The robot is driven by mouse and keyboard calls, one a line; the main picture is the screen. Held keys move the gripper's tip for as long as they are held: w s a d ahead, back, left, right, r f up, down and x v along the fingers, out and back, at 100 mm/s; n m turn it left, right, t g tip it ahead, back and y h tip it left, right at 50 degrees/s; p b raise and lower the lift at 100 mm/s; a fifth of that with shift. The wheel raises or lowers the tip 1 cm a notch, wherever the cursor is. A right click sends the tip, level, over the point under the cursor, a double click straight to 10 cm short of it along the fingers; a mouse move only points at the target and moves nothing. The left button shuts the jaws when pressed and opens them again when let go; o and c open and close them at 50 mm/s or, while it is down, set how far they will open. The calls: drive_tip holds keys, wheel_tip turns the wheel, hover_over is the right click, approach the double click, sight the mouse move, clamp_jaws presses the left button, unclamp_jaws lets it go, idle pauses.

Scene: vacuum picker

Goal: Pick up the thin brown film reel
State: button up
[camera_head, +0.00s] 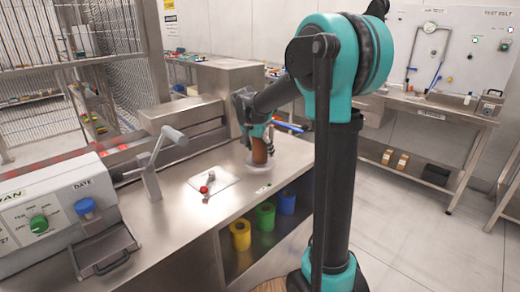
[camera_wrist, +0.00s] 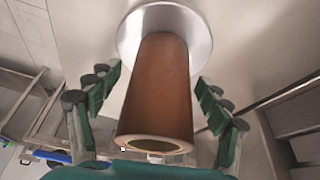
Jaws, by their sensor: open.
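The thin brown film reel (camera_wrist: 157,85) is a brown cylinder with a pale ring at its near end. In the wrist view it stands on a round silver disc (camera_wrist: 201,38) and lies between the fingers of my gripper (camera_wrist: 158,95). The fingers are spread on either side, with a gap visible on both sides. In the head view the reel (camera_head: 260,150) stands on the steel counter (camera_head: 210,215), with my gripper (camera_head: 256,130) at its upper part. Part of the reel is hidden by the gripper there.
A white tray (camera_head: 222,180) with a small red-tipped item lies left of the reel. A metal crank (camera_head: 155,160) stands further left, beside a grey control box (camera_head: 50,215). Yellow (camera_head: 241,235), green (camera_head: 265,217) and blue (camera_head: 287,202) containers sit on the shelf below the counter.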

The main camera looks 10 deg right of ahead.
drive_tip(key=shift+c, duration=0.2)
drive_tip(key=c, duration=1.3)
drive_tip(key=shift+r, duration=0.1)
